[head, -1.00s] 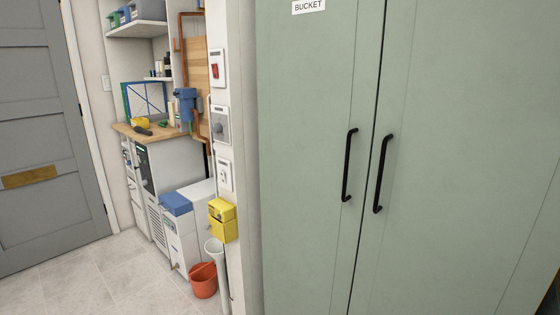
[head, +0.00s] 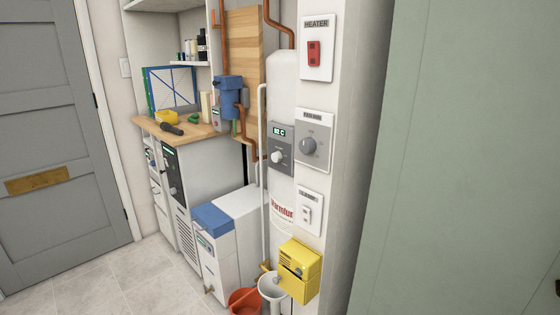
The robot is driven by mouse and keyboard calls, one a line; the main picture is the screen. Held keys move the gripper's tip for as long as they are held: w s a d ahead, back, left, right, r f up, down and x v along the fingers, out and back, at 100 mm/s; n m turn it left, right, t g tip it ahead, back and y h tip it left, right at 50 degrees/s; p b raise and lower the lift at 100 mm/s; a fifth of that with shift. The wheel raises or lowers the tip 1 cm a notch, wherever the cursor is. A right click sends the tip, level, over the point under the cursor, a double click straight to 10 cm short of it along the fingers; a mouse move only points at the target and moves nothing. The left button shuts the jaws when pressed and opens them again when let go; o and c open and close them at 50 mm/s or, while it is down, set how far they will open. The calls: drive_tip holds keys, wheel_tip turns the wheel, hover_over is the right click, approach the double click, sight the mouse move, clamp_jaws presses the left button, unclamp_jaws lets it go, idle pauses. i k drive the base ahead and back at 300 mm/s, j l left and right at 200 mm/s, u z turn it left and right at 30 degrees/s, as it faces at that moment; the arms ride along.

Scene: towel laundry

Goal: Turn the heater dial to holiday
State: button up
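A dark grey control box (head: 281,148) with a small lit display and a pale round knob (head: 277,157) is on the white water heater tank (head: 284,95). Above that, a plate marked HEATER (head: 317,47) holds a red rocker switch (head: 313,54). Which setting either knob points at cannot be told. My gripper is not in view.
A lower switch plate (head: 309,210) and a yellow box (head: 299,270) are below the dial. An orange bucket (head: 244,301) and a white funnel-shaped vessel (head: 271,287) stand near the floor. A green cupboard (head: 460,160) fills the right. Tiled floor (head: 85,280) is open before the grey door.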

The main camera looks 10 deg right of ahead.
sight(278, 156)
drive_tip(key=i+j, duration=0.6)
drive_tip(key=i+j+z, duration=0.15)
drive_tip(key=i+j, duration=1)
drive_tip(key=j, duration=0.2)
drive_tip(key=i+l+z, duration=0.05)
